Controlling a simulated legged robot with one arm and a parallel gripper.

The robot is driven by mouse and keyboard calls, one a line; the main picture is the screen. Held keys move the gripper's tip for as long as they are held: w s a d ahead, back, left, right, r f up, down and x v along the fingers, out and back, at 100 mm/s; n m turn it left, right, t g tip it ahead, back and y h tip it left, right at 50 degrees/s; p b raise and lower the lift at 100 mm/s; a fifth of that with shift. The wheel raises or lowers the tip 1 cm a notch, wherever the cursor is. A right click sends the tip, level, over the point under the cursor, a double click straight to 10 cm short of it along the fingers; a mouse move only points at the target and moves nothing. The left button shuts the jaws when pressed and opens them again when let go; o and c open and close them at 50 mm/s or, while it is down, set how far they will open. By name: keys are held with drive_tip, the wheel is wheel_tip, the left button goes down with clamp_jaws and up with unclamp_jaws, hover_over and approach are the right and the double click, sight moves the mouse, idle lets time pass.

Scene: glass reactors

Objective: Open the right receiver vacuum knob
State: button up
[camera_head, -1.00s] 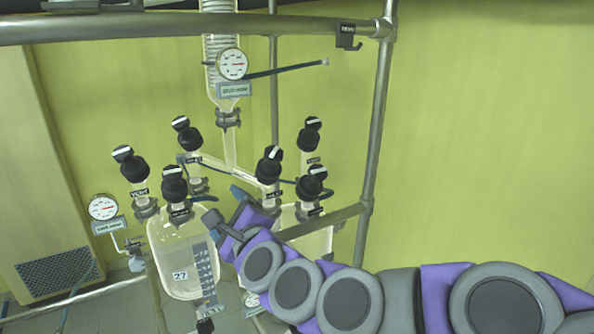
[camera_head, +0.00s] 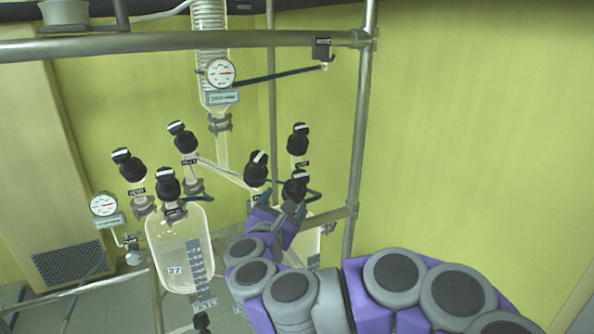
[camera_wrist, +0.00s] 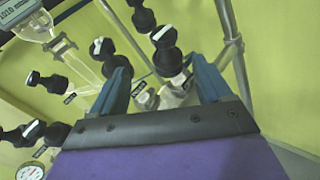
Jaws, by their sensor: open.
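Three black knobs with white marks stand over the right receiver (camera_head: 306,241): a front-right knob (camera_head: 296,186), a rear knob (camera_head: 298,138) and a left one (camera_head: 257,168). Their labels are too small to read surely, so I cannot tell which is the vacuum knob. My gripper (camera_head: 283,205) is open, just below and left of the front-right knob. In the wrist view my gripper (camera_wrist: 160,66) has its two blue fingers spread, with one black knob (camera_wrist: 164,52) between and beyond them. No contact shows. The arm partly hides the right receiver.
The left receiver (camera_head: 182,250) has its own black knobs, including one far left (camera_head: 128,165). Pressure gauges (camera_head: 219,72) stand at the top and lower left. A metal upright (camera_head: 361,130) and a crossbar stand close right. The right side is open before the wall.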

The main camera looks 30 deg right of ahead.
drive_tip(key=p, duration=0.4)
approach(302, 174)
drive_tip(key=x, duration=0.8)
drive_tip(key=f+p+x, duration=0.1)
drive_tip(key=x, duration=0.3)
drive_tip(key=shift+w, duration=0.1)
drive_tip(key=shift+a, duration=0.25)
drive_tip(key=shift+d, duration=0.2)
drive_tip(key=c, duration=1)
drive_tip(key=shift+o, duration=0.2)
drive_tip(key=b, duration=0.3)
drive_tip(key=shift+f+n+t+y, duration=0.1)
drive_tip(key=shift+n+t+y, duration=0.3)
